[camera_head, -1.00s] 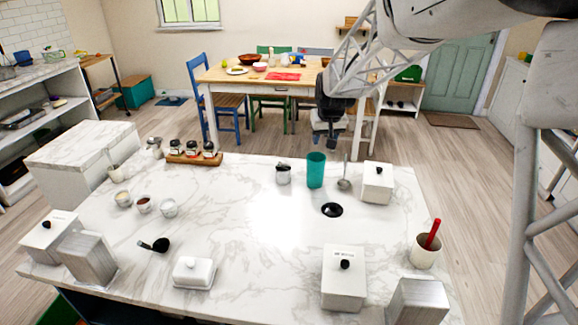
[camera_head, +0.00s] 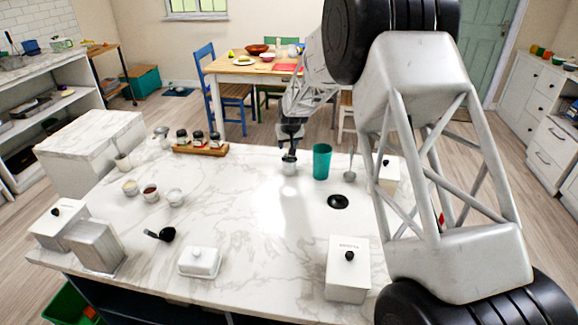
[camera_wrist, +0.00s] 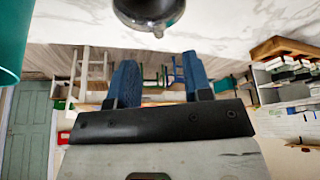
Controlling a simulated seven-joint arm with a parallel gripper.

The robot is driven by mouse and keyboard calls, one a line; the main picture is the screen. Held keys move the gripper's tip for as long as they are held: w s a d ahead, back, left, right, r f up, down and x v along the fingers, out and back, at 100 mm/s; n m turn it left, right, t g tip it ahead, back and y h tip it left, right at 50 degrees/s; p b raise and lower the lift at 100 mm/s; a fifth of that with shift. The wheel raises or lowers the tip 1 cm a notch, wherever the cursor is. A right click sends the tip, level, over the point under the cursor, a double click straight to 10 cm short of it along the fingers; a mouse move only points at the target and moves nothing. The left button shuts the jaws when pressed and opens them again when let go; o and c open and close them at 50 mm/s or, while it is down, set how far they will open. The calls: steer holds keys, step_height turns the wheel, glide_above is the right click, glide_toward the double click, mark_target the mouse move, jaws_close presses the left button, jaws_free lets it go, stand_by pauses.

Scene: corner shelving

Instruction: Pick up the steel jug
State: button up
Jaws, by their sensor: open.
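The steel jug (camera_head: 289,169) is a small metallic vessel standing on the marble counter, left of the teal cup. In the wrist view, a dark, shiny rounded vessel with a small lip (camera_wrist: 148,10), apparently the jug, is cut off by the top edge. My gripper (camera_head: 290,153) is at the jug's top in the head view and partly covers it; I cannot tell whether they touch. In the wrist view my gripper (camera_wrist: 160,82) has its two blue fingers apart with nothing between them.
The teal cup (camera_head: 322,162) stands close on the right; it also shows in the wrist view (camera_wrist: 10,45). A spice rack (camera_head: 202,148) stands to the left.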

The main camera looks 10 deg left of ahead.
mark_target(286, 153)
steer(key=shift+w+a+f, duration=0.1)
steer(key=shift+a+f, duration=0.05)
steer(key=shift+x, duration=1.25)
steer(key=shift+f, duration=0.1)
steer(key=shift+x, duration=2.5)
jaws_close()
